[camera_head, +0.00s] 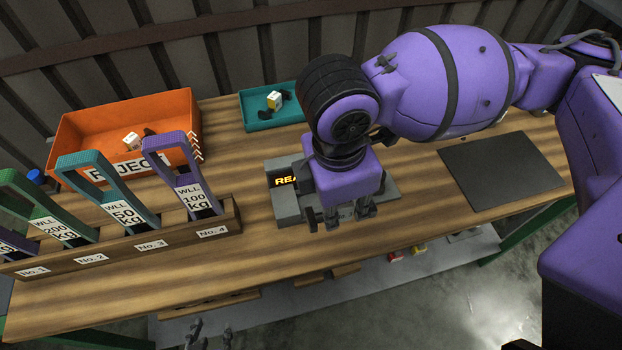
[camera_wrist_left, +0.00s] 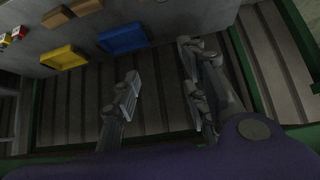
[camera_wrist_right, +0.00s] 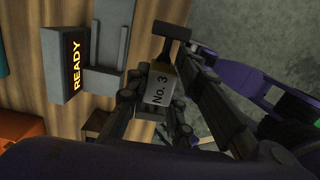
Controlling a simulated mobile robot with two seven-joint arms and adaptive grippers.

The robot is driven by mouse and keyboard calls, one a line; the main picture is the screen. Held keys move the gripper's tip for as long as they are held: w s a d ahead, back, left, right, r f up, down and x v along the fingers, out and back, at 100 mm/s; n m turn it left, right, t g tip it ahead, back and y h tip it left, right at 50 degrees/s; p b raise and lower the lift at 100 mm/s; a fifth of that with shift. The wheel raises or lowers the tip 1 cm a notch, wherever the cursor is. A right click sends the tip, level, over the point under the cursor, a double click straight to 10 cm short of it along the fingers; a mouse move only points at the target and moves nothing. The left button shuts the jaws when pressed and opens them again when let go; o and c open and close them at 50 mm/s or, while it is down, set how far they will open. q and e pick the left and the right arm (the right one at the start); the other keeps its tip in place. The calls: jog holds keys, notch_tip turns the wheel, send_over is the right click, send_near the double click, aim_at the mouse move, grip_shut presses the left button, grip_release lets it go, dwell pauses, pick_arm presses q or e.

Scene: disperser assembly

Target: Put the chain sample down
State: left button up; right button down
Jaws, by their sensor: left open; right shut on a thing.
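The chain sample (camera_wrist_right: 158,88), a pale block with a "No. 3" label and dark ends, is between the fingers of my right gripper (camera_wrist_right: 157,78) in the right wrist view. In the head view my right gripper (camera_head: 342,221) points down in front of the grey test device (camera_head: 287,208), whose display reads "READY". The device also shows in the right wrist view (camera_wrist_right: 103,62). The fingers hide most of the sample in the head view. My left gripper (camera_head: 207,336) is low at the front edge of the bench; in the left wrist view (camera_wrist_left: 160,88) it is open and empty.
An orange "REJECT" bin (camera_head: 70,140) and a teal tray (camera_head: 255,124) each hold a tagged sample. A wooden rack (camera_head: 120,247) with several coloured strap handles stands left. A dark mat (camera_head: 500,170) lies bare at right. Yellow (camera_wrist_left: 62,57) and blue (camera_wrist_left: 122,39) bins are below.

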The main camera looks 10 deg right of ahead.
jog(key=w+f, duration=0.2)
jog(key=w, duration=0.1)
jog(key=w+f+b, duration=0.1)
jog(key=w+f, duration=0.4)
jog(key=w, duration=0.1)
jog(key=shift+w+d+f, duration=0.1)
jog(key=shift+w+f, duration=0.1)
jog(key=shift+w, duration=0.1)
jog(key=shift+w+f, duration=0.3)
jog(key=shift+w+f+b, duration=0.25)
jog(key=shift+f+b, duration=0.05)
jog(key=shift+b, duration=0.05)
notch_tip(320, 180, down, 3)
jog(key=shift+w+f, duration=0.1)
jog(key=shift+f, duration=0.05)
pick_arm(q)
jog(key=shift+s+a+f, duration=0.2)
jog(key=shift+a+f, duration=0.65)
jog(key=shift+f, duration=0.1)
pick_arm(e)
jog(key=shift+f, duration=0.15)
